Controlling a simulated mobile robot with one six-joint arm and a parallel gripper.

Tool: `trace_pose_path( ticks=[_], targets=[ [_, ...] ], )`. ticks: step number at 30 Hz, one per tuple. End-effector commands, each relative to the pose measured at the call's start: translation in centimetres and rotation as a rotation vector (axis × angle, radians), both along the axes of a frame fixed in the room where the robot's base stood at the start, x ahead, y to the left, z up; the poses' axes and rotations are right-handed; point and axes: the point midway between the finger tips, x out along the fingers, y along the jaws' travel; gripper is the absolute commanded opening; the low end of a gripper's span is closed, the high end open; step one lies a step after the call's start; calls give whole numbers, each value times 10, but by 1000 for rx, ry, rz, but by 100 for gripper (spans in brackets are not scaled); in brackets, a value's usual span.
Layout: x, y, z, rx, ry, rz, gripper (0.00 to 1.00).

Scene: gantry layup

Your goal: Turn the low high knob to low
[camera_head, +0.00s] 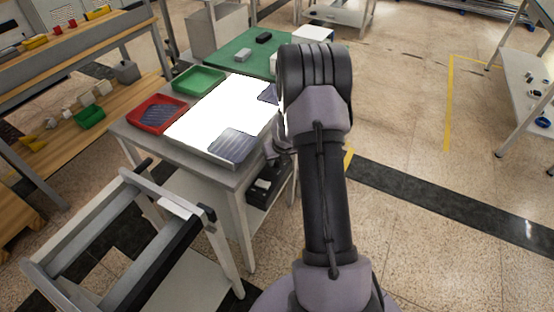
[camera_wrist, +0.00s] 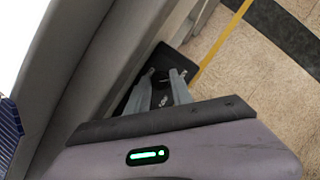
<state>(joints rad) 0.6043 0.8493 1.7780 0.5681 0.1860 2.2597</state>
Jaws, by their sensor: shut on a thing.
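In the wrist view a dark control box (camera_wrist: 180,66) with small pale markings sits at the side of the light table. My gripper (camera_wrist: 162,78) reaches down to this box. Its two grey fingers are closed around a small dark part on the box's face, which I take to be the low high knob. The fingers cover most of it, and I cannot read its setting. In the head view my gripper (camera_head: 279,147) is at the right edge of the light table, partly behind my arm, and the knob is hidden.
The light table (camera_head: 212,118) glows white and bears dark patterned sheets (camera_head: 232,145). A red tray (camera_head: 143,122) and a green tray (camera_head: 181,83) stand at its left. A grey-framed cart (camera_head: 60,250) stands at the front left. Open floor (camera_head: 410,130) lies to the right.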

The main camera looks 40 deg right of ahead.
Motion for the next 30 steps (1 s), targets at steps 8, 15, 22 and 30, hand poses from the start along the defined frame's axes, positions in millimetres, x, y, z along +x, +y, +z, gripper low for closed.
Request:
trace_pose_path(
  ticks=[8, 15, 22, 30],
  targets=[
    [-1, -2, 1, 2, -1, 165, 0],
    [0, -3, 1, 1, -1, 392, 0],
    [0, -4, 1, 2, 0, 612, 0],
    [0, -6, 2, 1, 0, 870, 0]
  ],
)
